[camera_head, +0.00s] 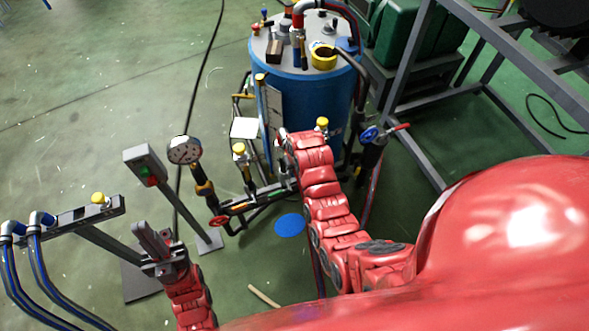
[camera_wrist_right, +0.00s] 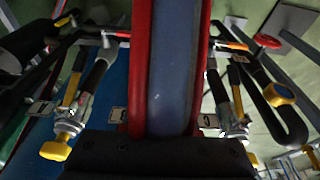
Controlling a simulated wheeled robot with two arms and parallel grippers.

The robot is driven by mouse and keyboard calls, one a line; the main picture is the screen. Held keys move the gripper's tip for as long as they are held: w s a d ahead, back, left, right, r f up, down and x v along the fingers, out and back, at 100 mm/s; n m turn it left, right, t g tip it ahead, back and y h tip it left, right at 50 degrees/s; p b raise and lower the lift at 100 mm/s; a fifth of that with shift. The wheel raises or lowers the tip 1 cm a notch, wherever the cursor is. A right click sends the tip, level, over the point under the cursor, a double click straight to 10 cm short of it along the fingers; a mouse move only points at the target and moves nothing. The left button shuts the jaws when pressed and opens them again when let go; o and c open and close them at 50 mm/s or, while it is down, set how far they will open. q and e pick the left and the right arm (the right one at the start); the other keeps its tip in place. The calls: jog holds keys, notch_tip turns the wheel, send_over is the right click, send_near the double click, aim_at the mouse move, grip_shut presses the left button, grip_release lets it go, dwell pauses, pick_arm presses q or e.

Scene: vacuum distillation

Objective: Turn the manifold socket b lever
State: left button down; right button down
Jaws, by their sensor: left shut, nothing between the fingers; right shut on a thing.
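The manifold (camera_head: 262,195) is a dark pipe rail with yellow-knobbed valves, beside the blue tank. An orange lever (camera_head: 240,207) and a red handwheel (camera_head: 219,221) are at its left end. My right arm reaches over its right end and hides that part. In the right wrist view my right gripper (camera_wrist_right: 172,65) runs up the middle between valve branches with small label cards (camera_wrist_right: 208,121). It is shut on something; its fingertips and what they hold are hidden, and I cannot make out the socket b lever. My left gripper (camera_head: 153,240) is shut and empty, left of the manifold.
The blue tank (camera_head: 305,95) stands behind the manifold. A pressure gauge (camera_head: 185,150) and a grey post with a button box (camera_head: 147,165) are to the left. A grey frame (camera_head: 410,55) stands at the right. The green floor at far left is mostly clear.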

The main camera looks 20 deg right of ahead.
dwell(0.3)
jog(key=c, duration=0.7)
grip_release()
jog(key=b+v, duration=0.1)
jog(key=v, duration=0.7)
jog(key=shift+w+r, duration=0.1)
jog(key=shift+r, duration=0.05)
jog(key=p+v, duration=0.9)
jog(key=shift+d, duration=0.1)
